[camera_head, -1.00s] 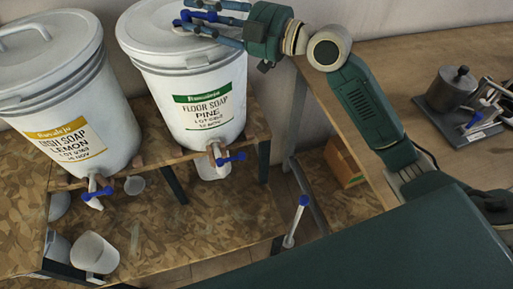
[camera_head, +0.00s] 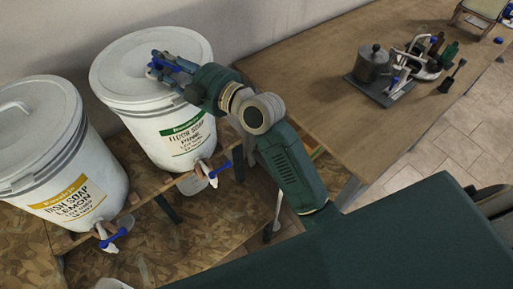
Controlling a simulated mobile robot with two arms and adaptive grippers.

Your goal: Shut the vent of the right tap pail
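The right tap pail (camera_head: 168,128) is a white drum with a green "Floor Soap Pine" label and a white lid. My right gripper (camera_head: 163,66) is over its lid. Its fingers are around or just above the small blue vent (camera_head: 152,73), which they partly hide. I cannot tell whether they touch or grip the vent, or how the vent is turned. The pail's tap has a blue lever (camera_head: 221,168) at the front. My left gripper is not in view.
The left pail (camera_head: 62,165), with a yellow "Dish Soap Lemon" label, stands beside it; its tap has a blue lever (camera_head: 115,236). A wooden table (camera_head: 300,85) at the right carries a metal pot (camera_head: 373,66) and other small items.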

